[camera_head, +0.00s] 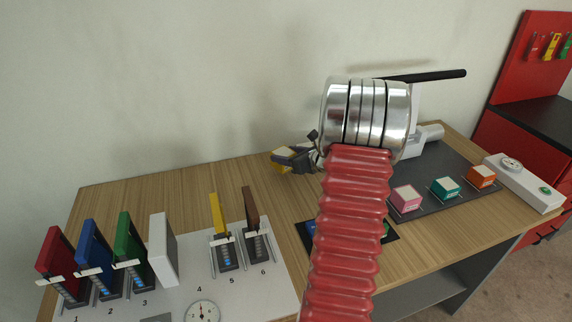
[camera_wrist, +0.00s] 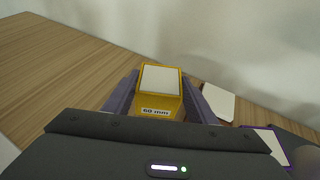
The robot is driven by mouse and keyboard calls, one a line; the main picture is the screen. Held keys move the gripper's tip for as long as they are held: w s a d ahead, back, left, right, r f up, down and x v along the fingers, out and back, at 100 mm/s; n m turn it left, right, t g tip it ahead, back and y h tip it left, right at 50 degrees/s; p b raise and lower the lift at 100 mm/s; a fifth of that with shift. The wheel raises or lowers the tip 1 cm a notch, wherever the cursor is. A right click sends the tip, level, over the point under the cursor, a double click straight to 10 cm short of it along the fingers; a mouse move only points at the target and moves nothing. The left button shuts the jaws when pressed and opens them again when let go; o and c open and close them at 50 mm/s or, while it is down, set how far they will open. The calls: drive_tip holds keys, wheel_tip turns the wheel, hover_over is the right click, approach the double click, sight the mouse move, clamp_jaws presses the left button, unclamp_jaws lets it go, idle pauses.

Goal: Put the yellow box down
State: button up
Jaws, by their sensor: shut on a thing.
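The yellow box (camera_wrist: 160,102) has a white top panel and a label reading "60 mm". In the wrist view it sits between the two purple-grey fingers of my gripper (camera_wrist: 158,95), which are shut on it. In the head view the yellow box (camera_head: 285,157) shows at the left end of my gripper (camera_head: 290,155), over the back part of the wooden table (camera_head: 180,188). Whether the box touches the table cannot be told. My red ribbed arm hides much of the table's middle.
At left, a white board (camera_head: 190,292) holds several coloured plates in numbered stands. At right, a dark mat (camera_head: 425,175) carries pink (camera_head: 405,200), teal (camera_head: 445,187) and orange (camera_head: 481,177) boxes. Bare wood lies left of my gripper. A wall stands close behind.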

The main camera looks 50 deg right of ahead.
drive_tip(key=shift+f, duration=0.1)
drive_tip(key=shift+f, duration=1.75)
drive_tip(key=o, duration=0.9)
drive_tip(key=shift+f, duration=0.1)
drive_tip(key=shift+c, duration=0.2)
drive_tip(key=shift+w, duration=0.1)
drive_tip(key=shift+s+r, duration=0.35)
drive_tip(key=shift+s, duration=0.2)
drive_tip(key=v, duration=1.1)
drive_tip(key=shift+a+f, duration=0.1)
